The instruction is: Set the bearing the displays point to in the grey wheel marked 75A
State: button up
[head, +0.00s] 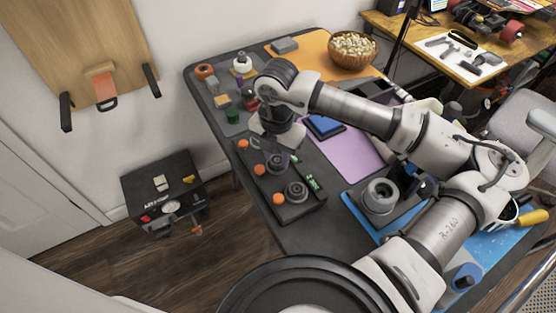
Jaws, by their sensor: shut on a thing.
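My gripper (268,147) points down at the far end of a black tray (310,208) and is shut on what looks like a bearing, mostly hidden by the hand. Two dark round bearings, one in the middle (276,163) and one nearer (296,191), sit on the tray. Small green displays (313,183) lie along its right side; their text is too small to read. A grey wheel (380,196) with an open round centre stands on a dark base to the right, on a blue mat (357,213). Its marking cannot be read.
Orange knobs (278,198) line the tray's left edge. A grey mat with small parts (227,110) lies behind. A wooden bowl (352,51) stands at the back. A black box (163,192) is on the floor.

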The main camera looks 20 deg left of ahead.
aim_at(277, 159)
jog(key=shift+r+p, duration=0.85)
jog(key=shift+r, duration=1.5)
